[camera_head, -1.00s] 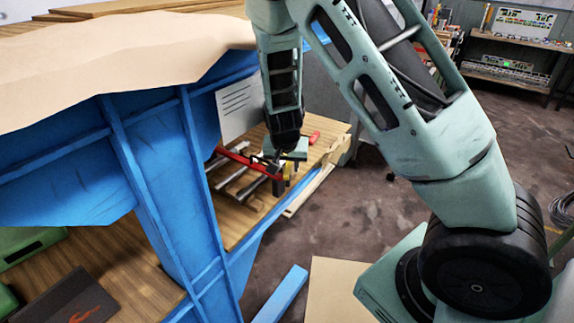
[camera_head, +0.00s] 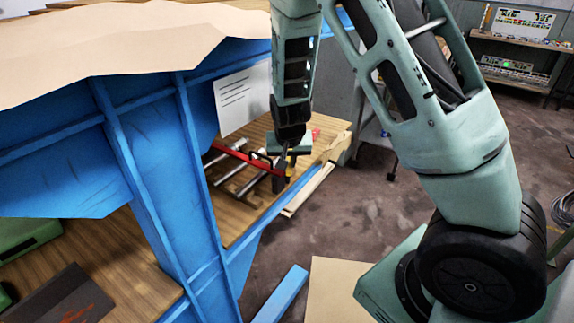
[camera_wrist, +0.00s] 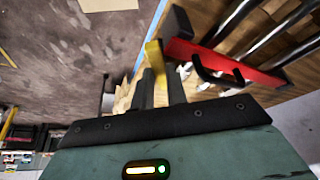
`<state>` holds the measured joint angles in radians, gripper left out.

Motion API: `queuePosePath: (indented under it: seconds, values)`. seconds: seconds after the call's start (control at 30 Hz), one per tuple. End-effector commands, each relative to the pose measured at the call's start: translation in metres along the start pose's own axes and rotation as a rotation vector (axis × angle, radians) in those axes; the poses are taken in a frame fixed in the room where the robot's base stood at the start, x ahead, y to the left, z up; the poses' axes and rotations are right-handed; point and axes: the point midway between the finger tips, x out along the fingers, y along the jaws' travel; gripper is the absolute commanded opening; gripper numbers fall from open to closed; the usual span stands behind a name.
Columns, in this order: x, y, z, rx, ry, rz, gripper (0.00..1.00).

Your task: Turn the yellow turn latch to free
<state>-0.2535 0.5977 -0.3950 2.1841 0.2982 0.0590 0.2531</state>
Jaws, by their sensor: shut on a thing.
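The yellow turn latch (camera_wrist: 153,54) stands between the two dark fingers of my gripper (camera_wrist: 160,78) in the wrist view. The fingers are shut on it, and they hide its lower part. It sits beside the dark end block of a red bar (camera_wrist: 235,62). In the head view my gripper (camera_head: 286,166) is low over the wooden shelf, at the right end of the red bar (camera_head: 238,155). The latch is only a small yellow patch there, mostly covered by my gripper. Its exact turn angle cannot be told.
A black handle (camera_wrist: 217,76) stands up from the red bar, close to my gripper. Grey rods (camera_head: 235,178) lie beside the bar on the wooden shelf (camera_head: 233,220). Blue uprights (camera_head: 150,185) frame the left. Open floor (camera_head: 370,215) lies to the right.

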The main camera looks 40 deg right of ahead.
Motion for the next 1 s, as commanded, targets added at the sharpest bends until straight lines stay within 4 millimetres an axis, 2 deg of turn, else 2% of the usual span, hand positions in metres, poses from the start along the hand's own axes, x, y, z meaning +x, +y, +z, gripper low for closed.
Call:
queuePosePath:
  seconds: [0.2,1.0]
  values:
    - [0.006,0.007,0.0,-0.158,0.005,-0.071,0.0]
    - [0.001,0.023,-0.011,-0.708,0.0,-0.296,0.0]
